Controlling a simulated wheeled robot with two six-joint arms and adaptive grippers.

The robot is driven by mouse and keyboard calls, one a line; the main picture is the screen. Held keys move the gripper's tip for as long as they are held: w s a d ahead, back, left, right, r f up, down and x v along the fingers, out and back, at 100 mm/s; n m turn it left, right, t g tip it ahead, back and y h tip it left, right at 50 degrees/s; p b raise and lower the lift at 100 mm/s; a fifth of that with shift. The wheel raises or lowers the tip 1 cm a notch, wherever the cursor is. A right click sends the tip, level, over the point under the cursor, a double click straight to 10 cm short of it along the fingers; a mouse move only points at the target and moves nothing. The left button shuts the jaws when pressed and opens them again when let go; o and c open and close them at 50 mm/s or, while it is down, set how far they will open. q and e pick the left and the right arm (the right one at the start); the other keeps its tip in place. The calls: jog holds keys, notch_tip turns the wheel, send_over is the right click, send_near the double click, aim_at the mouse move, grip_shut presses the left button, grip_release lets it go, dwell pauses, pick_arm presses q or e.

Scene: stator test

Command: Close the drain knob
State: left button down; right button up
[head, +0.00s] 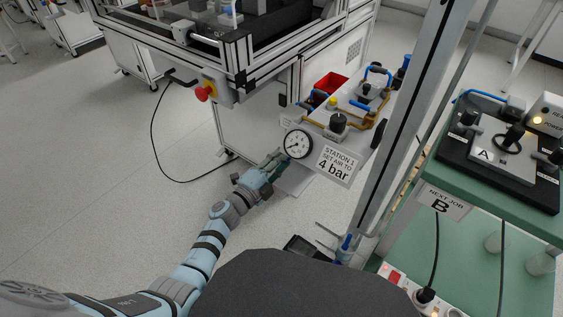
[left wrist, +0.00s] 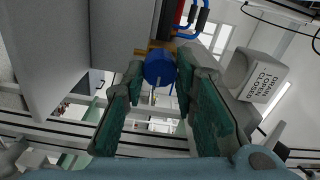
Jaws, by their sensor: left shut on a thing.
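The drain knob (left wrist: 158,69) is a round blue knob in the left wrist view, between the tips of my left gripper's two dark green fingers. My left gripper (left wrist: 159,78) is shut on it. In the head view my left gripper (head: 276,162) reaches in below the pressure gauge (head: 298,144) and the front of the air station panel. The knob is hidden there. A white tag (left wrist: 264,84) with drain lettering, including "CLOSED", is right of the knob in the left wrist view. My right gripper is not in view.
A sign (head: 337,165) reading "STATION 1 SET AIR TO 4 bar" hangs right of the gauge. A red emergency button (head: 203,92) sits on the bench frame at left. A metal post (head: 405,120) stands right of the panel. A green bench (head: 480,205) is farther right.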

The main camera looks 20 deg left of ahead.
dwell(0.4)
pick_arm(q)
jog(key=c, duration=1.3)
grip_release()
jog(key=shift+s, duration=0.1)
jog(key=v, duration=1.2)
